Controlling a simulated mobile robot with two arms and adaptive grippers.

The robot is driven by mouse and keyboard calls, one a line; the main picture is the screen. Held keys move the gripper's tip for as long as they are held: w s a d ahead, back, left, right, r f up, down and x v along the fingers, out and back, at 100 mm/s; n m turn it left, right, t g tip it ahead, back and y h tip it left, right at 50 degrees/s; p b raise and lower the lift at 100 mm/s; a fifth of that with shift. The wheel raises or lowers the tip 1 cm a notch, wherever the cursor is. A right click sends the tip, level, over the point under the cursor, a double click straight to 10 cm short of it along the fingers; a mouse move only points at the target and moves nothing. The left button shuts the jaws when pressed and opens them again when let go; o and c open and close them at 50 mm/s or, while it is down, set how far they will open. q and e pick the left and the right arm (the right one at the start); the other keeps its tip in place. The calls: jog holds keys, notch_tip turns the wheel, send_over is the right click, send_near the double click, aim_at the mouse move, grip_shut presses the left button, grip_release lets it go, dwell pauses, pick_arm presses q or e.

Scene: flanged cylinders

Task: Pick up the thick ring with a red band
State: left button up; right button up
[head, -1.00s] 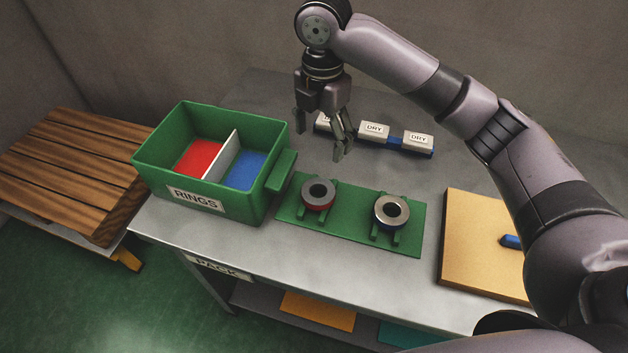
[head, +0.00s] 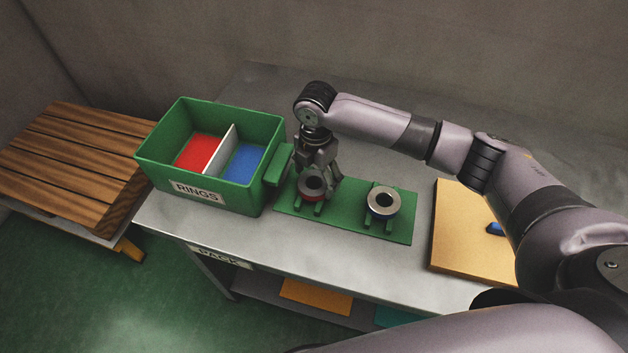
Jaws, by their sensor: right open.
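The thick ring with a red band (head: 312,188) rests on the left cradle of a green board (head: 345,218) on the metal table. My right gripper (head: 316,182) is open and has its fingers down at this ring, reaching it from behind and above. The ring partly overlaps the fingers, so I cannot tell whether they touch it. A similar ring with a blue band (head: 382,203) sits on the right cradle of the same board. My left gripper is not in view.
A green bin (head: 208,160) labelled RINGS stands left of the board, with a red and a blue compartment and a white divider (head: 221,152). A yellow board (head: 460,245) with a blue object (head: 494,228) lies at right. A slatted wooden pallet (head: 70,165) is at far left.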

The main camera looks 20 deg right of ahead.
jog(key=shift+f, duration=0.4)
jog(key=shift+r, duration=0.1)
jog(key=c, duration=1.6)
